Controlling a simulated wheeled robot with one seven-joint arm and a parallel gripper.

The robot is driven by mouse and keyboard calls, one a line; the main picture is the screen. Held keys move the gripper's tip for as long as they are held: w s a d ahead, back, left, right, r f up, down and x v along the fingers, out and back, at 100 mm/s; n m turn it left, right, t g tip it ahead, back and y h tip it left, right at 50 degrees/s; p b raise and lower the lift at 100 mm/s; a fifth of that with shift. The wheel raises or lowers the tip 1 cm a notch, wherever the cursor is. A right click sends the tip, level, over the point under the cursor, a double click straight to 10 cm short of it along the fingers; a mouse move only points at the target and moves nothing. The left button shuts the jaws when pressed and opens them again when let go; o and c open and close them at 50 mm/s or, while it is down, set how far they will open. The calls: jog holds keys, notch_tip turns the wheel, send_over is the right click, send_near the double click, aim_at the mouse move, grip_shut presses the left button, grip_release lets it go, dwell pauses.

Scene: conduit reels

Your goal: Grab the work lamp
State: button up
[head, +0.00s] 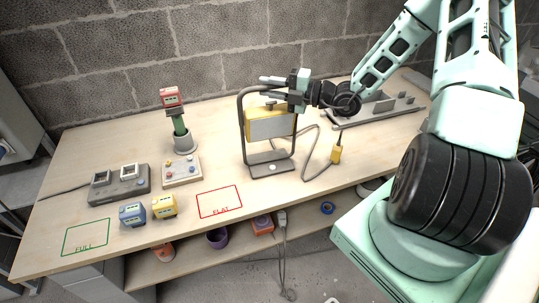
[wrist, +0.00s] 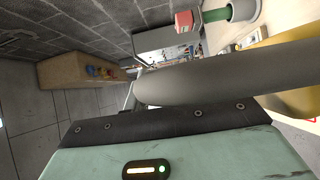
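The work lamp (head: 270,125) stands upright on the workbench, with a yellow head inside a grey tube frame on a flat base. Its cord runs right to a yellow plug (head: 336,154). My gripper (head: 268,87) is at the top bar of the frame, coming from the right. Its two pale fingers look parted, one above and one below the bar in the picture; I see no clear contact. In the wrist view a grey rounded bar (wrist: 230,82), apparently the lamp's frame, crosses close up, with yellow at the right edge. The fingertips are not clear there.
Left of the lamp are a red-topped device in a grey cup (head: 184,142), a control box (head: 181,171), a grey dock (head: 119,184), and blue (head: 132,214) and yellow (head: 164,206) blocks. A grey rack (head: 375,110) lies at right. The marked FLAT area (head: 219,201) is clear.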

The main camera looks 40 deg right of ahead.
grip_shut()
jog(key=shift+f, duration=0.1)
dwell(1.3)
jog(key=shift+r, duration=0.2)
